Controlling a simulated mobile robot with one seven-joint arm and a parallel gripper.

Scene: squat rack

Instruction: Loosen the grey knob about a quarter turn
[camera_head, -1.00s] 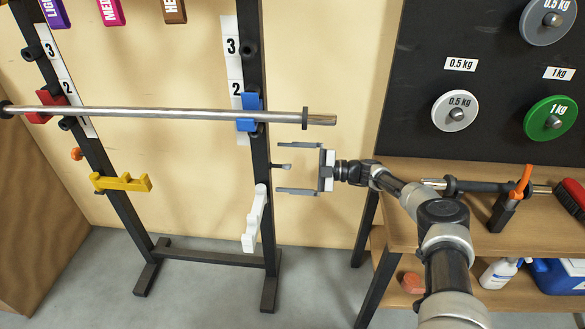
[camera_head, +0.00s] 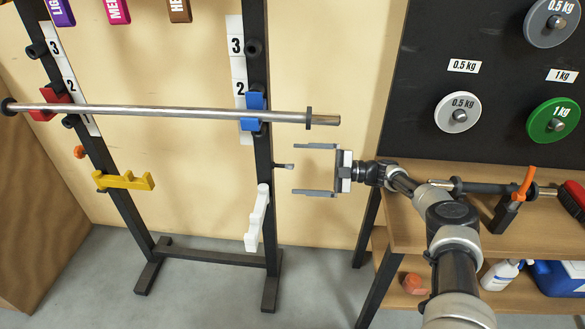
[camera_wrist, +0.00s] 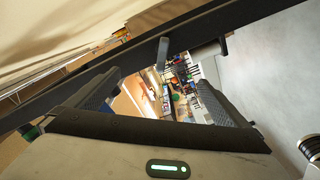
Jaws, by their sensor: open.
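The grey knob (camera_head: 285,166) sticks out to the right from the rack's right post, below the blue bar holder. My gripper (camera_head: 294,169) is open just right of it, one finger above its height and one below. The fingertips are about level with the knob's outer end, and nothing is held. In the wrist view, a dark grey knob (camera_wrist: 162,52) stands out from the dark post, ahead of the gap between my open fingers (camera_wrist: 158,80). Its turn angle cannot be told.
The barbell (camera_head: 220,114) rests on the red holder (camera_head: 50,106) and blue holder (camera_head: 252,110), its end above my gripper. A white hook (camera_head: 257,220) is on the right post below the knob. A wooden bench (camera_head: 410,237) stands right, under my arm.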

